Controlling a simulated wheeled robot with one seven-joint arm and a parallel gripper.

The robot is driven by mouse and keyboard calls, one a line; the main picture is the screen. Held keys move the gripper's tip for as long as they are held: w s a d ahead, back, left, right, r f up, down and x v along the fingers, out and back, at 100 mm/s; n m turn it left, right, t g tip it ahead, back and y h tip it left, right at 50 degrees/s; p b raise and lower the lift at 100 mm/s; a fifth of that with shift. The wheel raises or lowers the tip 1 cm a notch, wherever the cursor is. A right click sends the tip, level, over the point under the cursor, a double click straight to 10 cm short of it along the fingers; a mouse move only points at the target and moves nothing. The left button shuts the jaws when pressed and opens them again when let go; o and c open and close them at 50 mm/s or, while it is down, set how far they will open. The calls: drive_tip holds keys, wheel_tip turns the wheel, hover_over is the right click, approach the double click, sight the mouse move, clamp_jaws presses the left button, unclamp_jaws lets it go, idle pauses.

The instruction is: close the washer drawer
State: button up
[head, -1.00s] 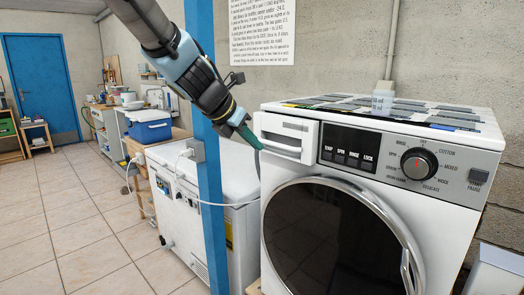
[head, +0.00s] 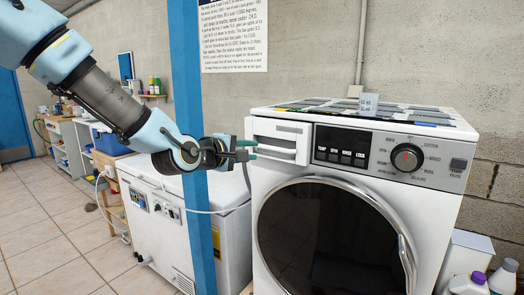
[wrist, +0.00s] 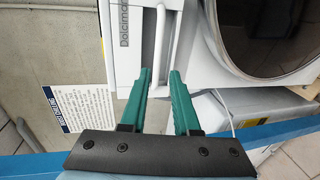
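The white washer (head: 335,225) stands at the right in the head view. Its drawer (head: 280,131) is at the upper left of the front and seems to stick out a little from the panel. The drawer front with its handle also shows at the top of the wrist view (wrist: 124,60). My gripper (head: 250,150) is at the left edge of the drawer front. In the wrist view its two green fingers (wrist: 160,75) are apart with nothing held, their tips close to the handle. I cannot tell whether they touch it.
A blue post (head: 188,80) stands left of the washer, close to my arm. A white chest freezer (head: 160,215) is behind it. Bottles (head: 468,284) stand low at the right.

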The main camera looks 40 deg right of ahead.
sight(270, 148)
drive_tip(key=p+x, duration=0.1)
drive_tip(key=x, duration=0.2)
drive_tip(key=p+x, duration=0.1)
drive_tip(key=x, duration=0.2)
drive_tip(key=p+x, duration=0.1)
drive_tip(key=x, duration=0.2)
drive_tip(key=shift+s+d+r, duration=0.1)
drive_tip(key=shift+d+r, duration=0.15)
drive_tip(key=shift+r, duration=0.1)
drive_tip(key=shift+w+d+f, duration=0.2)
drive_tip(key=shift+d+f, duration=0.05)
drive_tip(key=shift+d, duration=0.4)
drive_tip(key=shift+c, duration=0.3)
clamp_jaws()
